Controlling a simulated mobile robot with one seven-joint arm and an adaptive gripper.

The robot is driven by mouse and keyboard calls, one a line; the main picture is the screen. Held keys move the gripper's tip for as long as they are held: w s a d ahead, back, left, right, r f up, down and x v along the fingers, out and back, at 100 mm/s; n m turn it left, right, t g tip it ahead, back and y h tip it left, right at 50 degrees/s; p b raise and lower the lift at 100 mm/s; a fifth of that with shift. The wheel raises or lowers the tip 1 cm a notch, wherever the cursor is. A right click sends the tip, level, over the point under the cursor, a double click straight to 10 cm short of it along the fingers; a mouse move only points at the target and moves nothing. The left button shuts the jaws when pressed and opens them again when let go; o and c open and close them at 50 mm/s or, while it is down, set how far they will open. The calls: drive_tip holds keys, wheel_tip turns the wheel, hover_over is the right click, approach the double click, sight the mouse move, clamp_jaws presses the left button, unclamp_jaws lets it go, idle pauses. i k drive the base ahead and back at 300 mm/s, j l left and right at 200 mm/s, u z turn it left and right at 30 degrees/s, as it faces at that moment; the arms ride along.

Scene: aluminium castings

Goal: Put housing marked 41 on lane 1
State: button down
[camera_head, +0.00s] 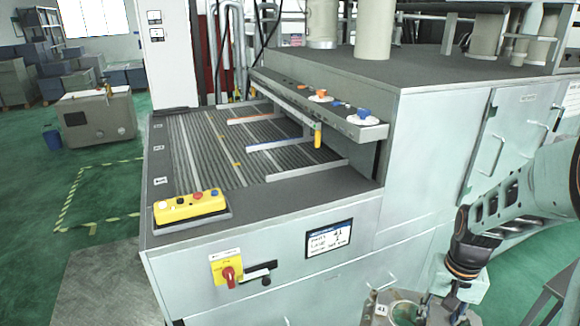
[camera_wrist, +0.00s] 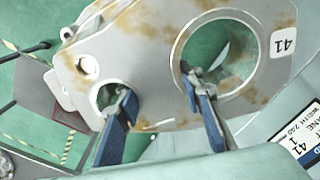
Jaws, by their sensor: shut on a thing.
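The housing (camera_wrist: 150,48) is a grey, stained metal plate with two large round holes and a white tag reading 41. My gripper (camera_wrist: 157,84) is shut on it, with one blue finger at each hole and the metal between them. In the head view the housing (camera_head: 402,311) hangs at the bottom edge, partly cut off, with my gripper (camera_head: 462,293) at its right. The ribbed lane bed (camera_head: 215,150) lies on the bench to the upper left, split by raised rails. Its small side tags are too small to read.
A display (camera_head: 329,238) showing 41 is on the bench front, near a red rotary switch (camera_head: 229,276). A yellow button box (camera_head: 190,206) sits on the near bench corner. A crossbar (camera_head: 287,100) spans the lanes. A tall cabinet (camera_head: 440,130) stands right of the bed.

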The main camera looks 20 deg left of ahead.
sight(238, 166)
drive_tip(key=u, duration=0.75)
